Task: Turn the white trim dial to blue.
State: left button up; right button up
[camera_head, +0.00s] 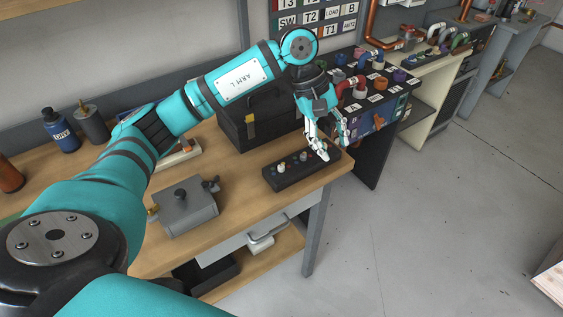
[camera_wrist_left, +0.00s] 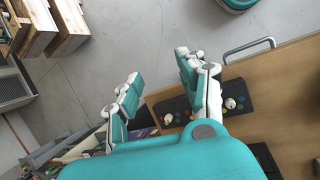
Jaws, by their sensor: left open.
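A low black control box (camera_head: 292,181) lies near the right front corner of the wooden bench, with small knobs and coloured dots on top. A pale knob (camera_head: 282,169) stands at its left part and shows as a white dial (camera_wrist_left: 230,103) in the left wrist view. Which knob is the trim dial, and which colour it points to, is too small to tell. My left gripper (camera_head: 333,149) is open over the right end of the box, with nothing between its fingers (camera_wrist_left: 158,67). It partly hides that end. My right gripper is out of view.
A grey metal box (camera_head: 187,208) with knobs sits left on the bench (camera_head: 238,213). A black case (camera_head: 255,120) stands behind the control box. A dark rack with coloured pipe fittings (camera_head: 375,85) adjoins on the right. The floor (camera_head: 440,220) in front is clear.

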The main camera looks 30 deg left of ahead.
aim_at(281, 166)
pick_arm(q)
jog(key=a+r+y, duration=0.4)
jog(key=a+y, duration=0.1)
jog(key=a, duration=0.8)
jog(key=shift+g, duration=0.3)
jog(key=f+p, duration=0.1)
jog(key=f, duration=0.5)
jog(key=f+p, duration=0.2)
jog(key=f, duration=0.4)
jog(key=f+p, duration=0.1)
jog(key=f, duration=0.4)
jog(key=shift+s+d+f, duration=0.35)
jog(key=shift+f, duration=0.05)
grip_shut()
